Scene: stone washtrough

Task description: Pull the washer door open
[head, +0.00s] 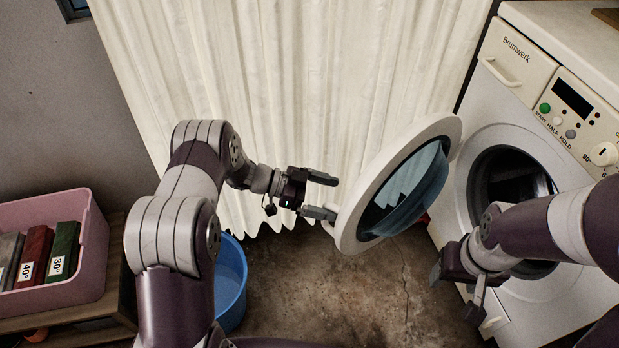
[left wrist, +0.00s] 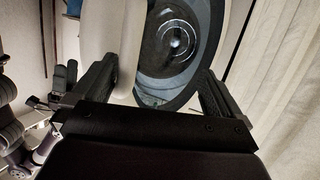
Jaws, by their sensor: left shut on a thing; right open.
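The washer door (head: 350,225), a white ring with dark glass, stands swung wide open from the white washer (head: 470,190), its hinge side beside the dark drum opening (head: 508,172). My left gripper (head: 322,196) is at the door's free edge, with its fingers spread to either side of part of the rim and shut on it. In the left wrist view the pale rim (left wrist: 128,45) and glass show between the fingers. My right gripper (head: 458,290) is open and empty, low in front of the washer; my right forearm hides part of the opening.
A cream curtain (head: 270,90) hangs behind the door. A blue bucket (head: 231,285) stands on the floor beside my left arm. A pink bin (head: 95,240) with boxes sits on a wooden shelf at left. Bare floor (head: 370,295) lies below the door.

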